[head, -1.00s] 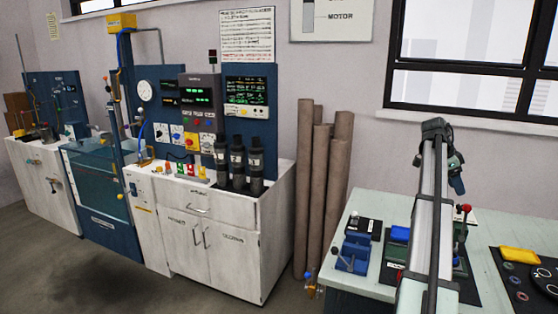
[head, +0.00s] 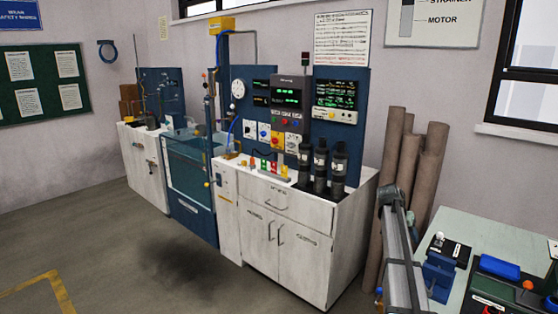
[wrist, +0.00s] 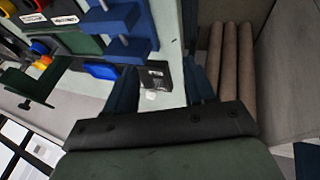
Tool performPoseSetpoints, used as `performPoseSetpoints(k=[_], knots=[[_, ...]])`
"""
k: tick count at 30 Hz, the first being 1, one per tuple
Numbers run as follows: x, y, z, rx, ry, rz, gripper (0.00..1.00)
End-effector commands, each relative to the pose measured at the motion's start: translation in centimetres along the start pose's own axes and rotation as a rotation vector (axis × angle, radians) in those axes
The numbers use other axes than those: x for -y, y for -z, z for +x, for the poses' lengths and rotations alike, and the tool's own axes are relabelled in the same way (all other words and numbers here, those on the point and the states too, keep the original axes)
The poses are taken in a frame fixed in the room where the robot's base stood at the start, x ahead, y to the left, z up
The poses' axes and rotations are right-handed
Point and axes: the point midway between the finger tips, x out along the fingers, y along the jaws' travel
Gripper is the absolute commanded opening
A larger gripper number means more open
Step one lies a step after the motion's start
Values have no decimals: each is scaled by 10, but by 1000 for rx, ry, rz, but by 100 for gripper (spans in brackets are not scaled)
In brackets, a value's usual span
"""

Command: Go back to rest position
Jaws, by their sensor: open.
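My arm (head: 401,255) rises from the bottom right of the head view, in front of the brown tubes and the left edge of the pale bench. My gripper (wrist: 163,82) shows in the wrist view with its two dark blue fingers spread apart. Nothing is held between them. A small black box with a white label (wrist: 155,76) shows in the gap between the fingers, on the bench beyond. My fingertips cannot be made out in the head view.
The pale bench (head: 478,232) carries a blue vise-like block (head: 438,276) and a blue box (head: 500,267). Brown tubes (head: 432,165) lean against the wall. A white cabinet (head: 295,262) bears several black cylinders (head: 320,165). The floor at left (head: 110,240) is open.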

Motion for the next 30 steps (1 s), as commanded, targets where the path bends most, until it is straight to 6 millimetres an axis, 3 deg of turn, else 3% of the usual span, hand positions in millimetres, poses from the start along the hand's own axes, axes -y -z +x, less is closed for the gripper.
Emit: performPoseSetpoints(k=[1,3,6,10,18,30], knots=[[30,-20,2,-8,15,-84,55],[65,-46,9,-14,35,-191,55],[105,-87,25,-10,60,-322,55],[135,-140,54,19,85,-428,55],[160,-248,119,119,124,-546,55],[156,-410,195,287,172,-663,55]])
